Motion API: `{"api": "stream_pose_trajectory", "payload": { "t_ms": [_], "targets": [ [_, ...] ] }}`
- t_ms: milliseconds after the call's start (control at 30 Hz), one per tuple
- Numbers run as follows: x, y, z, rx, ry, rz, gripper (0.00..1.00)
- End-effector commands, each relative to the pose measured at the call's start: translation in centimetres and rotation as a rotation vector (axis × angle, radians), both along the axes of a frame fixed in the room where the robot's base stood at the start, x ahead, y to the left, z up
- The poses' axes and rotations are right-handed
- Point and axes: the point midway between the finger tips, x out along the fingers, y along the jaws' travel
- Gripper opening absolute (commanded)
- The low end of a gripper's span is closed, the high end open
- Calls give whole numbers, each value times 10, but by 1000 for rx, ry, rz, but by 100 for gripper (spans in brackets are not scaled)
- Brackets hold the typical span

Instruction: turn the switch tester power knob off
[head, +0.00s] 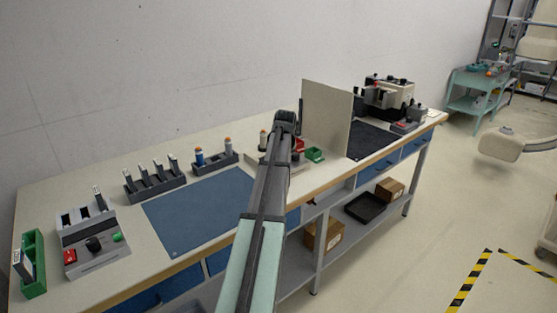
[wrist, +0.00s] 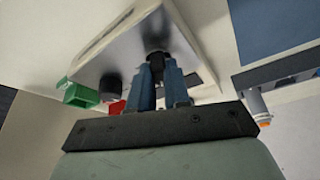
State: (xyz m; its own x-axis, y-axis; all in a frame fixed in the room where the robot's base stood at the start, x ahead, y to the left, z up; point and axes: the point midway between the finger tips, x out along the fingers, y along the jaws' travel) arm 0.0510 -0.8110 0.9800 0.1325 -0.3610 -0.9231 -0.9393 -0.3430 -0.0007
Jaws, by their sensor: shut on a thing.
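The switch tester appears to be the light-coloured box (wrist: 122,42) in the wrist view; no label is readable. It also shows in the head view (head: 268,159), partly hidden behind my arm. My gripper (wrist: 159,68) has its blue fingers closed around a black knob (wrist: 156,57) on this box. The fingers cover much of the knob, so its pointer direction cannot be told. A second dark knob (wrist: 109,84) and a red part (wrist: 117,107) are to the left of the fingers. In the head view my gripper (head: 286,122) is in front of the box.
A green bin (head: 315,155) and an upright beige panel (head: 327,112) stand to the right. A blue mat (head: 200,212) and racks of parts (head: 155,181) are left. Another grey device with knob and buttons (head: 96,258) sits far left.

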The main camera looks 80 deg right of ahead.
Motion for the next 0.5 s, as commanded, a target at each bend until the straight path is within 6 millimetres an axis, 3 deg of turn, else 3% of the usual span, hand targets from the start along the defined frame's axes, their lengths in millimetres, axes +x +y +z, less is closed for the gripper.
{"api": "stream_pose_trajectory", "payload": {
  "t_ms": [500],
  "targets": [
    [-2,-2,-1,2,2,366,0]
  ]
}}
